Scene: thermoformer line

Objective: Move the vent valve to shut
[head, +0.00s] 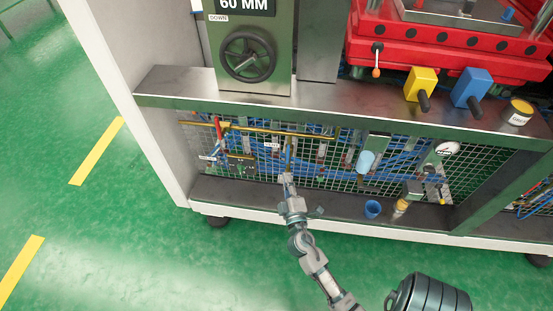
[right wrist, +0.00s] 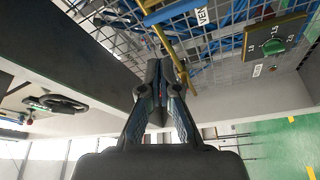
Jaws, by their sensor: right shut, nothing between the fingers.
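My right gripper (head: 287,178) reaches up to the mesh panel under the machine's ledge. Its fingers are shut and empty; in the right wrist view the closed fingertips (right wrist: 158,68) point at the mesh. A small white label (head: 271,144) sits just left of and above the fingertips; in the right wrist view the vent label (right wrist: 203,15) reads "VENT". Beside it are a blue pipe (right wrist: 172,11) and a yellow bar (right wrist: 158,38) close to the fingertips. I cannot tell which part is the vent valve's handle, nor whether the fingers touch it. My left gripper is out of view.
A yellow pipe (head: 265,130) crosses the mesh. A red handle (head: 218,128) is at left. A plate with a green knob (right wrist: 272,47) is near the gripper. A blue cup (head: 373,208) stands on the lower shelf. Green floor (head: 110,220) is clear at left.

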